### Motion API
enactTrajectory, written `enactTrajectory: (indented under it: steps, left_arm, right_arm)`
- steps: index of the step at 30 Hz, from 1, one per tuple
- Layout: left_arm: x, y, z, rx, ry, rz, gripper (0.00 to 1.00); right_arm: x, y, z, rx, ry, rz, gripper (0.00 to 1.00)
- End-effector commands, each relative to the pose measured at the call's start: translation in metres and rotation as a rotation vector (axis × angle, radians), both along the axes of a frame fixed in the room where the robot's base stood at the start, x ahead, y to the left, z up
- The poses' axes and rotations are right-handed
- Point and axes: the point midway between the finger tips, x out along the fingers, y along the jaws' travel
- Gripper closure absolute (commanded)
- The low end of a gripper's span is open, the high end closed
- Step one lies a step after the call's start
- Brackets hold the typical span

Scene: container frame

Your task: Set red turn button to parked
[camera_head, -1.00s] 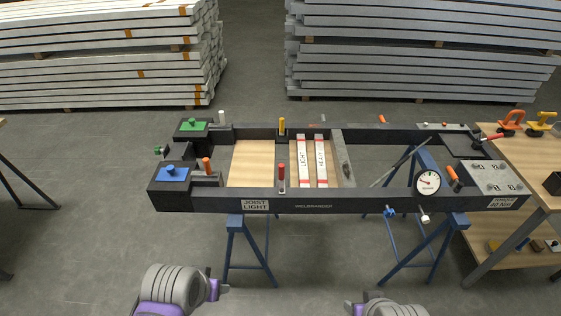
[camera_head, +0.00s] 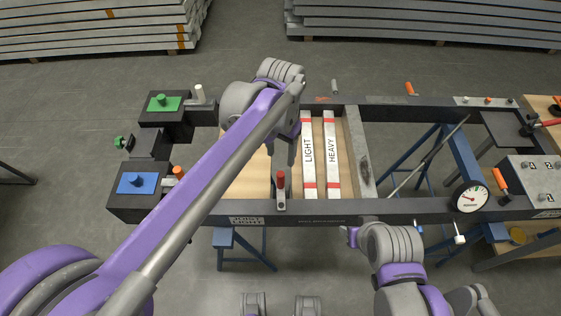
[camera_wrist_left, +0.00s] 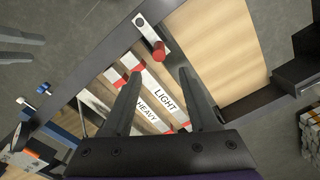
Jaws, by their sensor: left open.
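The red turn button (camera_head: 281,182) sits on the frame's front rail, left of the LIGHT bar's near end. In the left wrist view, its pale plate reaches inward from the dark rail, with the red knob (camera_wrist_left: 158,51) at the inner end. My left gripper (camera_head: 291,158) hangs over the frame, behind the button in the head view, and is open and empty. In the left wrist view its fingertips (camera_wrist_left: 160,72) are spread with the knob beyond them, apart from it. My right gripper (camera_head: 347,236) is low in front of the rail; its jaws are unclear.
The LIGHT (camera_head: 308,155) and HEAVY (camera_head: 331,155) bars lie beside the button. Blue (camera_head: 137,183) and green (camera_head: 162,104) blocks stand at the frame's left end, near an orange knob (camera_head: 178,172). A round gauge (camera_head: 469,198) sits at the front right. My left arm covers part of the frame.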

Motion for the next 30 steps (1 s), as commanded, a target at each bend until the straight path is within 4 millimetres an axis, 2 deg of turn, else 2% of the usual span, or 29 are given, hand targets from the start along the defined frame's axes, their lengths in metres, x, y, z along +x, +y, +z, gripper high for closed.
enactTrajectory:
  steps: [15,21,29,30]
  left_arm:
    - [0.000,0.000,-0.088,-0.001,-0.001,0.001,0.41]
    - [0.000,0.001,-0.101,-0.001,-0.001,0.001,0.41]
    - [0.000,0.001,-0.102,-0.001,-0.001,0.001,0.41]
    - [0.000,0.001,-0.102,-0.001,-0.001,0.001,0.44]
  right_arm:
    - [-0.002,0.000,-0.008,0.000,0.003,0.000,0.50]
    - [-0.002,0.000,-0.009,0.000,0.004,0.000,0.50]
    - [-0.002,0.000,-0.009,0.000,0.004,0.000,0.50]
    - [-0.002,0.000,-0.009,0.000,0.004,0.000,0.50]
